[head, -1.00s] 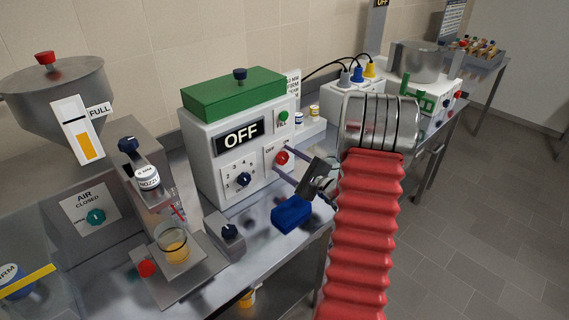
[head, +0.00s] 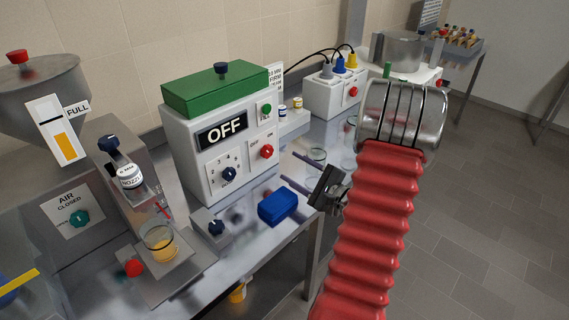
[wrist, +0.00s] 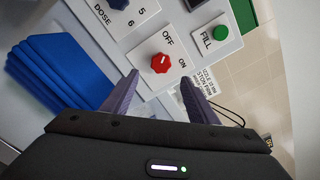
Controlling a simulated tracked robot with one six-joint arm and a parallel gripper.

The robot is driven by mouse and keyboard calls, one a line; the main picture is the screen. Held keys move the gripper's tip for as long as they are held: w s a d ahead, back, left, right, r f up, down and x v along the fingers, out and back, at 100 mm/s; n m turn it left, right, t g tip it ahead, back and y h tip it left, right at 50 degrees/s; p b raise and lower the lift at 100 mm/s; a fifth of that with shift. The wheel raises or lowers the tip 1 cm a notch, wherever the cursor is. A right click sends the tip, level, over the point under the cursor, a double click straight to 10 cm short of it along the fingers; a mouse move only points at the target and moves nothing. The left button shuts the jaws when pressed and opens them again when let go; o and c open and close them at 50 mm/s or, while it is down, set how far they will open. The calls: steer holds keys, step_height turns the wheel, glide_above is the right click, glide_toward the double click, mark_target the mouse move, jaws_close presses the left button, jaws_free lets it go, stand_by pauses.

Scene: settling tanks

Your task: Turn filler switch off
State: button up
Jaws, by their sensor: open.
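The filler is a white box (head: 177,150) with a green lid (head: 215,90), and its display (head: 222,131) reads OFF. Its red switch knob (head: 266,151) is on the front right, below a green FILL button (head: 266,110). In the wrist view the red knob (wrist: 161,63) sits between OFF and ON labels; I cannot tell surely which one its mark points to. My gripper (head: 288,167) is open and empty, its two fingers pointing at the panel, apart from the knob. In the wrist view my gripper's fingertips (wrist: 160,84) lie either side of and below the knob.
A blue block (head: 278,206) lies on the bench in front of the filler, beside a small box with a dark knob (head: 215,228). A beaker (head: 160,242) with orange liquid stands left. A socket box (head: 330,94) with plugs and cables is behind, right.

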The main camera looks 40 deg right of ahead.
steer(key=s, duration=0.3)
steer(key=shift+s, duration=0.15)
stand_by(0.5)
